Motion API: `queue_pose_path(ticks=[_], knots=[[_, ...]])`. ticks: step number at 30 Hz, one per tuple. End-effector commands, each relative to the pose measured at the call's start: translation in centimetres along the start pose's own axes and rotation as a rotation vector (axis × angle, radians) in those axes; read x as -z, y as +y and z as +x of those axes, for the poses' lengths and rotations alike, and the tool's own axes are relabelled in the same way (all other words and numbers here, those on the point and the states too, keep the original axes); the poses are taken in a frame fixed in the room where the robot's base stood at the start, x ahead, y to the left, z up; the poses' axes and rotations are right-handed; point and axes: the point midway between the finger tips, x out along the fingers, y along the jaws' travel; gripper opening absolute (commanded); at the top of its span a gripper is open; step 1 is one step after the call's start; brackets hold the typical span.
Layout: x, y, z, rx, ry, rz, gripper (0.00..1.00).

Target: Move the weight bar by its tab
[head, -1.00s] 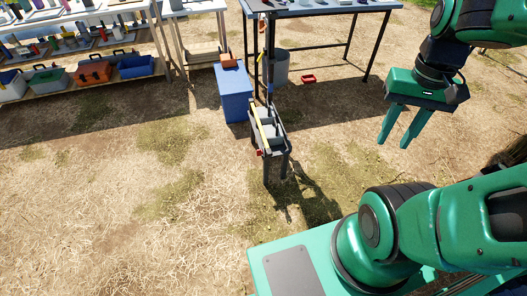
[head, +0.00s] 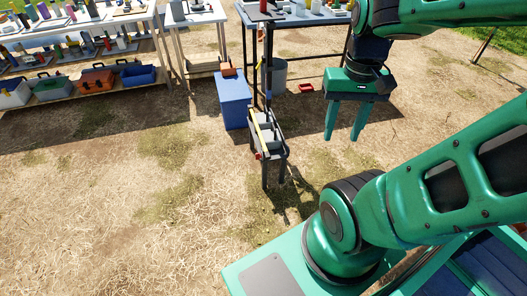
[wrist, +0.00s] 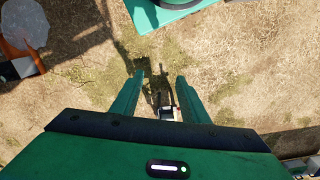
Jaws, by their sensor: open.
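No part is clearly recognisable as the weight bar or its tab. A dark stand (head: 284,152) with grey open compartments and a tall post is near the middle of the head view. A yellow strip (head: 260,131) runs along its left side and a small red piece (head: 257,155) is at its front. My gripper (head: 341,138) hangs fingers down, open and empty, to the right of the stand and apart from it. In the wrist view, my gripper's fingers (wrist: 160,84) are spread, with a dark and white object (wrist: 165,112) seen between them, partly hidden by the gripper body.
A blue box (head: 235,103) stands left of the stand. Behind are a dark-legged table (head: 290,21), a grey bucket (head: 279,74) and a small red tray (head: 306,88). Shelves (head: 78,86) with several toolboxes are at the back left. The left foreground ground is clear.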

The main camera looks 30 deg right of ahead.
Motion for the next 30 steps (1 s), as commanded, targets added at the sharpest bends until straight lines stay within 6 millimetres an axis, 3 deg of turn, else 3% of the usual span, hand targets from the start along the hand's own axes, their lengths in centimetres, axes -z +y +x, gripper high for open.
queue_pose_path(ticks=[1,3,5,8,20,30], knots=[[-0.7,0.5,-0.4,0.005,0.011,-0.001,0.42],[-0.1,0.6,-0.4,0.0,0.025,0.002,0.42],[1.2,0.5,-0.3,-0.009,0.042,0.005,0.42],[4.7,0.3,0.1,-0.034,0.089,0.01,0.42],[23.4,-1.3,4.2,-0.134,0.367,-0.012,0.42],[37.2,-4.2,10.8,-0.167,0.601,-0.073,0.42]])
